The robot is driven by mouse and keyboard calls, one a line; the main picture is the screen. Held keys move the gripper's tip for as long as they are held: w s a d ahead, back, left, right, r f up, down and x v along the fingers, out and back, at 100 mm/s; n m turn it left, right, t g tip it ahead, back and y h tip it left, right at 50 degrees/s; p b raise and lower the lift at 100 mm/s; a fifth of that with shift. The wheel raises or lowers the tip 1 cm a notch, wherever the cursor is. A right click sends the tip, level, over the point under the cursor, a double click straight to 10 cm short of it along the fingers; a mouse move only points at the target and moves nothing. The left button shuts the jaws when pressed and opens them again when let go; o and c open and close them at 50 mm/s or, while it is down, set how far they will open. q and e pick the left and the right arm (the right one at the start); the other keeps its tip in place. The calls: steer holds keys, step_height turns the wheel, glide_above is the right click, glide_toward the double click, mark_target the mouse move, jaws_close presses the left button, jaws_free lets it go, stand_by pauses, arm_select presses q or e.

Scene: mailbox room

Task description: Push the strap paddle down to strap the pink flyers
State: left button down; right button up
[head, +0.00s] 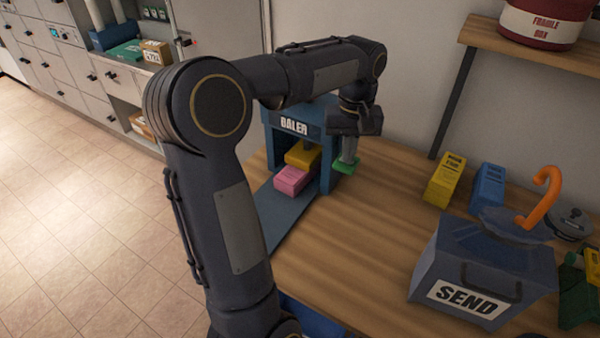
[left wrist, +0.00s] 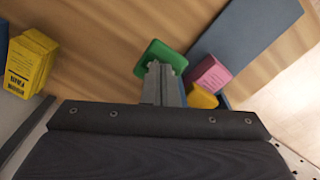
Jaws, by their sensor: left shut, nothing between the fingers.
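The blue baler (head: 294,128) stands on the wooden table, with the pink flyers (head: 293,180) on its bed and a yellow block (head: 303,153) just above and behind them. A green paddle (head: 345,168) sticks out at the baler's right side. My left gripper (head: 347,158) points down over the paddle, shut and empty. In the left wrist view the fingertips (left wrist: 163,70) overlap the green paddle (left wrist: 158,50); whether they touch it I cannot tell. The pink flyers (left wrist: 209,73) and yellow block (left wrist: 202,97) show right of the fingers. My right gripper is out of view.
Yellow (head: 445,180) and blue (head: 488,186) boxes stand by the wall. A shelf (head: 530,48) hangs above. The table between the baler and SEND box is clear.

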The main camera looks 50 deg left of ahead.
arm_select(q)
steer(key=shift+f, duration=0.7)
steer(key=shift+f+b, duration=0.1)
steer(key=shift+b, duration=0.2)
steer(key=shift+w+f, duration=0.1)
steer(key=shift+f, duration=0.4)
steer(key=shift+r, duration=0.1)
stand_by(0.4)
step_height(320, 180, up, 11)
steer(key=p, duration=0.9)
steer(key=shift+p, duration=0.4)
